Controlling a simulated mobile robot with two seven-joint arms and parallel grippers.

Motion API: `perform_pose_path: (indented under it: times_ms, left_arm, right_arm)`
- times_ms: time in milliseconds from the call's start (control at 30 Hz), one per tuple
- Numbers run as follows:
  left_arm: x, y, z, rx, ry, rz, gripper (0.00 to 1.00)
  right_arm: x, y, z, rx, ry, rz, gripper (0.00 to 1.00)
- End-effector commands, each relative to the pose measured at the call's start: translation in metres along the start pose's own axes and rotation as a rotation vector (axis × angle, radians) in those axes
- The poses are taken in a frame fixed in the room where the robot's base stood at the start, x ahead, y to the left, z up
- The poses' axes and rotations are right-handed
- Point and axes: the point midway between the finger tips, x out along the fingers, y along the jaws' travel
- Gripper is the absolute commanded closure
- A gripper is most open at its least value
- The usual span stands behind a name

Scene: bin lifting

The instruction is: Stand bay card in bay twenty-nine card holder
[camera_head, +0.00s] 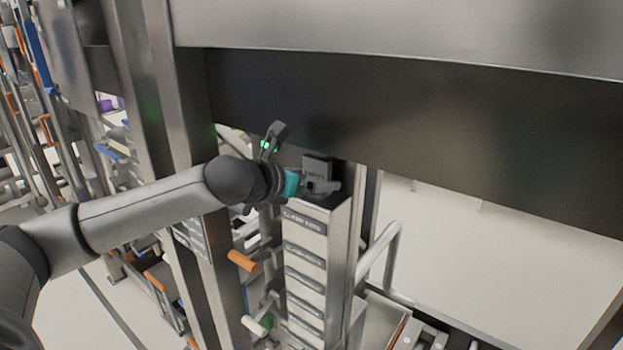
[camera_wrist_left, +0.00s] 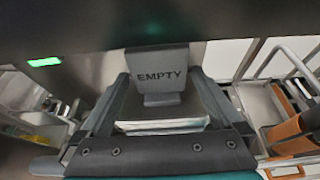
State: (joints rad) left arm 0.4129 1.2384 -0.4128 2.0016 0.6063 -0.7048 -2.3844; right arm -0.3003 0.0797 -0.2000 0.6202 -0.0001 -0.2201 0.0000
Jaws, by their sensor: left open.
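A grey card (camera_head: 317,168) stands roughly upright on top of a narrow metal cabinet column (camera_head: 340,225). In the left wrist view the card (camera_wrist_left: 160,62) faces me and reads "EMPTY". Its lower end meets a small grey base (camera_wrist_left: 161,99), which may be the card holder; no bay number is readable. My left gripper (camera_head: 322,187) is low over the column top at the card. In the wrist view my left gripper (camera_wrist_left: 160,84) is open, with one finger on each side of the card's lower part and gaps showing. My right gripper is out of view.
A wide dark beam (camera_head: 420,130) crosses close behind the card. The column front carries several labelled drawer faces (camera_head: 304,250). A bent metal rail (camera_head: 388,255) stands right of the column. Metal posts (camera_head: 180,100) and racks with orange-handled items crowd the left.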

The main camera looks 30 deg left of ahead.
Motion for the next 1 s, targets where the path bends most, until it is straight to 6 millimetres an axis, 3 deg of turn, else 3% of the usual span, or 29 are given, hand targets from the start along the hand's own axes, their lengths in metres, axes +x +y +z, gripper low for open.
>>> perform_pose_path:
  times_ms: [267,567,1000]
  left_arm:
    - [-0.005,0.002,0.002,0.002,0.001,0.003,0.00]
    - [-0.032,0.000,0.001,0.007,0.003,0.001,0.00]
    - [-0.056,0.003,0.002,0.004,-0.003,0.007,0.00]
  right_arm:
    - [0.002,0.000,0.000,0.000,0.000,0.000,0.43]
    - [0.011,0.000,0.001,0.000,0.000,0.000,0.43]
    - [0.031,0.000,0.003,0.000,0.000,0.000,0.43]
